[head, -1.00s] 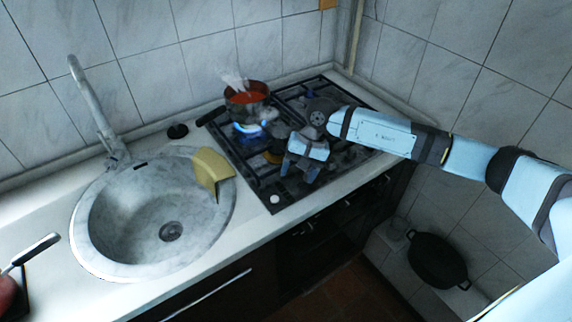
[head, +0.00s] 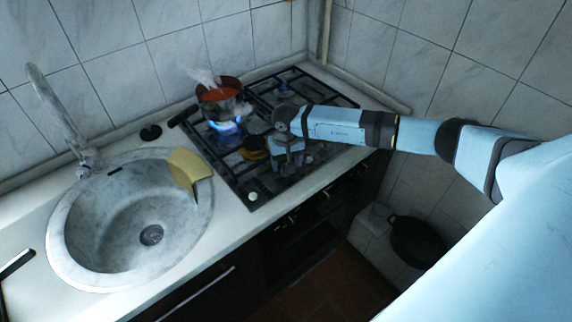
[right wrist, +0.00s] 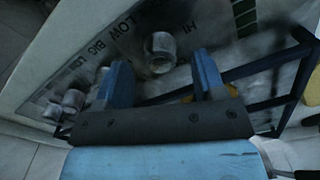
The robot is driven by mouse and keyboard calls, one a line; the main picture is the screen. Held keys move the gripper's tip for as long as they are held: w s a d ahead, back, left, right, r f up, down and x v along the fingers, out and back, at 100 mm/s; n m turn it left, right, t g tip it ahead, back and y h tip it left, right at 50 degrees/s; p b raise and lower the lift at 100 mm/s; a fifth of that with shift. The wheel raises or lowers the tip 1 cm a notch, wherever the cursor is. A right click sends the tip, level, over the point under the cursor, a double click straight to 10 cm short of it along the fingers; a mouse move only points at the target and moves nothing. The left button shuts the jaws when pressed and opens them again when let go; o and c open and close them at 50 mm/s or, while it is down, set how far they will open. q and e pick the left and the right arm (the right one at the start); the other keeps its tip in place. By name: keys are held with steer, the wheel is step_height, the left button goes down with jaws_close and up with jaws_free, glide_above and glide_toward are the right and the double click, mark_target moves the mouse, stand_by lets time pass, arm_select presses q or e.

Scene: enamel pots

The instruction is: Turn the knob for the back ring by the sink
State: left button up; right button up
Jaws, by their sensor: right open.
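The dark gas hob (head: 228,170) is set in the white counter beside the sink (head: 75,250). One pale knob (head: 253,196) shows at its front left corner. In the right wrist view a row of metallic knobs runs along the panel with LOW, BIG and HI marks. The largest knob (right wrist: 160,52) lies just beyond and between the fingertips of my right gripper (right wrist: 163,70), with no clear contact. My right gripper (head: 287,162) is open and empty over the hob's front part. It hides the other knobs in the head view. Which knob serves which ring cannot be told.
A pot (head: 219,101) with red contents and pale steam stands over a blue flame (head: 224,126) on the ring by the sink. A yellow cloth or sponge (head: 188,168) lies on the sink rim. A black pan (head: 416,242) sits low at the right.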

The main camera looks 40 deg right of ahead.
steer(key=shift+f, duration=1.3)
